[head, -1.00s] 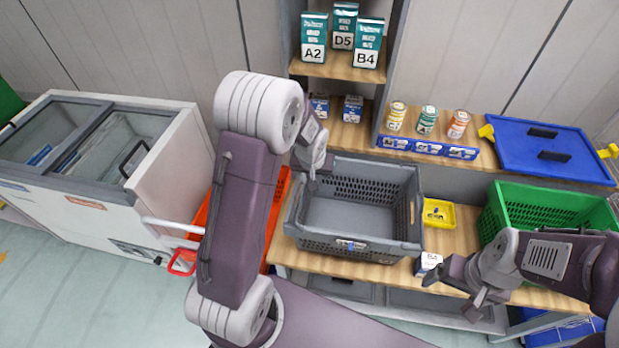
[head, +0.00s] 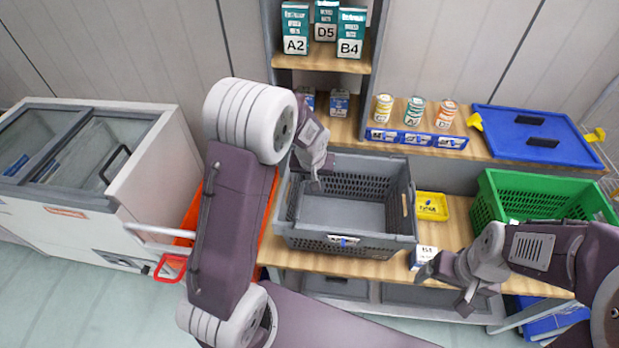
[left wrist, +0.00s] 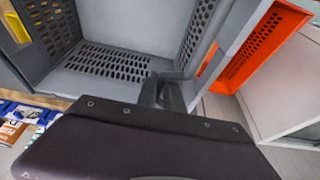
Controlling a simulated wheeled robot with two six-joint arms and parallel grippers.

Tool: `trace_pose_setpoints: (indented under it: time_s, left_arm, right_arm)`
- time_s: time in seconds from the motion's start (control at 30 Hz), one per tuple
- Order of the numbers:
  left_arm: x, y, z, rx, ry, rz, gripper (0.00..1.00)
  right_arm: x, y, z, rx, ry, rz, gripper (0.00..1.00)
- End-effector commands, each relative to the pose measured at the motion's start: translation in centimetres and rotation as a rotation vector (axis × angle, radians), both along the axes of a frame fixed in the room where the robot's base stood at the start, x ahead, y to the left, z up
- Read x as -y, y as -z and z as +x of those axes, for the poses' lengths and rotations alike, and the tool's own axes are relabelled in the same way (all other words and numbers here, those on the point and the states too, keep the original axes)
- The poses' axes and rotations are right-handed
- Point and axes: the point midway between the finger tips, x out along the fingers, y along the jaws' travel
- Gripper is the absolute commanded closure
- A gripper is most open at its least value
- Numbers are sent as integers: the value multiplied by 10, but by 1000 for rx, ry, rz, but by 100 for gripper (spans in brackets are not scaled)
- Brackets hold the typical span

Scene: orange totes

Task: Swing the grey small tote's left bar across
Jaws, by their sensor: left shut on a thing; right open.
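The grey small tote (head: 345,241) stands open and empty on the wooden bench in the head view. Its mesh floor (left wrist: 105,62) and walls fill the upper part of the left wrist view. My left gripper (head: 318,178) reaches down at the tote's left side. In the left wrist view its fingers (left wrist: 163,92) are shut on a thin grey bar (left wrist: 203,48), which looks like the tote's left bar. The bar's far end is hard to make out. My right gripper (head: 447,286) is open and empty at the bench's front edge, by a small white-and-blue box (head: 423,257).
An orange tote (left wrist: 245,52) stands left of the grey one, beside a white chest freezer (head: 150,200). A yellow tray (head: 432,206) and a green crate (head: 545,198) are to the right. A shelf with cans and a blue lid (head: 540,135) is behind.

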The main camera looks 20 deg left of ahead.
Motion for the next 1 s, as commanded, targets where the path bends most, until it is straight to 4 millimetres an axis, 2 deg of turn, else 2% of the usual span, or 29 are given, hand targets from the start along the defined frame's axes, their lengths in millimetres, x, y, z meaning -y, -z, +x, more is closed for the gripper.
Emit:
trace_pose_setpoints:
  time_s: [0.03, 0.27, 0.5, 0.7, 0.73, 0.87, 1.0]
  left_arm:
    - [2, 7, -2, -8, -1, 1, 97]
    - [2, 5, -2, -11, -2, 1, 97]
    - [11, 24, 0, -12, -1, 1, 97]
    - [11, 21, 0, -11, -2, 1, 97]
    - [11, 20, 0, -10, -1, 2, 80]
    - [11, 20, 1, -7, -2, 1, 48]
    - [12, 20, 1, -6, -2, 0, 45]
  right_arm:
    - [0, 6, 0, 0, 0, 0, 15]
    - [0, 4, 0, 0, 0, 0, 15]
    - [0, 25, 0, 0, 0, 0, 15]
    - [0, 22, 0, 0, 0, 0, 15]
    - [0, 22, 0, 0, 0, 0, 15]
    - [0, 22, 0, 0, 0, 0, 15]
    - [0, 22, 0, 0, 0, 0, 15]
